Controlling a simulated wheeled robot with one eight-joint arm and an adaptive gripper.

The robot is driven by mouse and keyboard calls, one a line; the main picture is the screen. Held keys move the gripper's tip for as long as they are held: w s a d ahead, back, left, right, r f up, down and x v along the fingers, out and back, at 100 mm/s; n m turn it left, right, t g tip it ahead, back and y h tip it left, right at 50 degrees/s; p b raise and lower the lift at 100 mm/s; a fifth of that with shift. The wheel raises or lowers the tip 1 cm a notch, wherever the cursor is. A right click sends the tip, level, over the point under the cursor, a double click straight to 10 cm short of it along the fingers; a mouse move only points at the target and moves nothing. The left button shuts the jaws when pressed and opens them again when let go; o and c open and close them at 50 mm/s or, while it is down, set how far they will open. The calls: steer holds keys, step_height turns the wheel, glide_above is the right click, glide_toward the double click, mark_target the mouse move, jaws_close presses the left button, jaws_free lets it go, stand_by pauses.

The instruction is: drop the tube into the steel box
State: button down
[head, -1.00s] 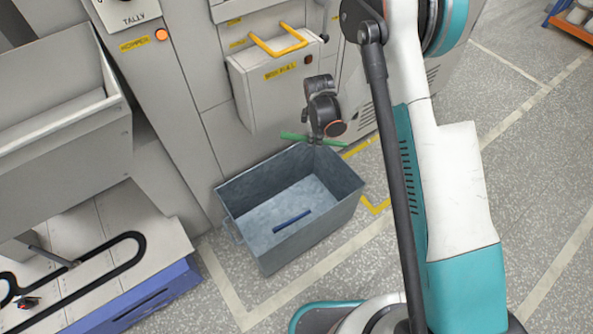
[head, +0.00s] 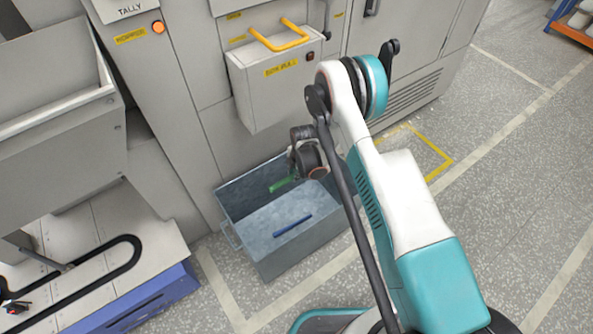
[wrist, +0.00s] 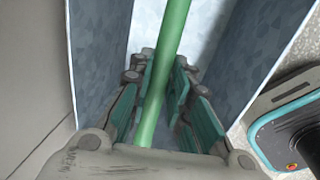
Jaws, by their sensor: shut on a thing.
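The green tube (head: 283,184) is held over the opening of the grey steel box (head: 290,254), near its back wall. In the wrist view the tube (wrist: 170,45) runs lengthwise between the pads of my gripper (wrist: 163,78), which is shut on it. Blue-grey walls of the box (wrist: 100,55) show on both sides below the gripper. In the head view my wrist and arm hide the fingers and part of the box's right side. A dark blue tube (head: 292,226) lies on the box floor.
A grey machine with a yellow-handled box (head: 270,75) stands right behind the steel box. A bench with a black track and blue edge (head: 135,303) is at left. Speckled floor with pale and yellow lines (head: 440,165) is open at right.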

steer(key=shift+f+b, duration=0.5)
steer(key=shift+f, duration=1.25)
steer(key=c, duration=1.4)
jaws_free()
steer(key=r, duration=0.4)
steer(key=s+r, duration=0.1)
steer(key=r, duration=0.3)
steer(key=d+r, duration=0.1)
steer(key=r, duration=0.3)
steer(key=shift+s, duration=0.3)
